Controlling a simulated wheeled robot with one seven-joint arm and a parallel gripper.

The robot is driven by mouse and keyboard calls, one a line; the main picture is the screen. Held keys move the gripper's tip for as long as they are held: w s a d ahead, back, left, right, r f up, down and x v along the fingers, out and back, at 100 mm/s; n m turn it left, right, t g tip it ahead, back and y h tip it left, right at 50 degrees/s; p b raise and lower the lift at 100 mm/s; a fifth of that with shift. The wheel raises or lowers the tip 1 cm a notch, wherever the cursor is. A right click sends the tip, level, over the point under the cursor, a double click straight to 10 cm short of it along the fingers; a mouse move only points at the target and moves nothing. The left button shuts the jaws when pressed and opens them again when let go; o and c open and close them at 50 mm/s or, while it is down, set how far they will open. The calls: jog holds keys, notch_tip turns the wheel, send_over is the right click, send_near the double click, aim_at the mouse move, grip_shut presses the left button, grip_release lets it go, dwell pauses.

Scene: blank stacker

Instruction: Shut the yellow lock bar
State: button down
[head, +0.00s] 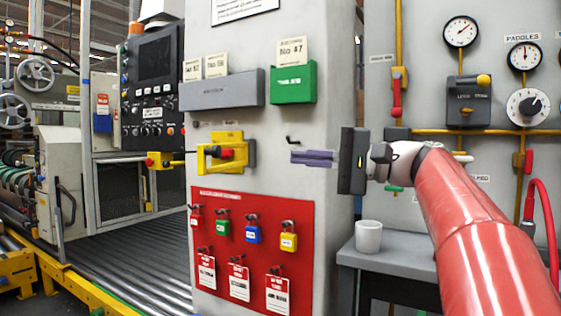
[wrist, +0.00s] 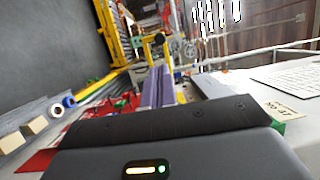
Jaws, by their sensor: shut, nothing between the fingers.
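The yellow lock bar (head: 208,157) is on the front of the light grey cabinet, in the middle of the head view. It has a yellow frame with a red part inside and a grey piece at its right end. My gripper (head: 293,156) is to its right, apart from it, with its purple fingers shut, empty and pointing left towards the bar. In the wrist view the shut fingers (wrist: 158,73) point up the picture. A yellow piece (wrist: 148,50) shows just past their tips; I cannot tell if it is the bar.
Below is a red board (head: 215,306) with several padlocks and tags. Above are a grey holder (head: 222,92) and a green holder (head: 293,85). A small black hook (head: 293,140) is above the fingers. A white cup (head: 369,237) stands on a grey bench to the right.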

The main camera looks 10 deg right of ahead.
aim_at(220, 152)
jog(key=x, duration=1.3)
jog(key=shift+a, duration=0.2)
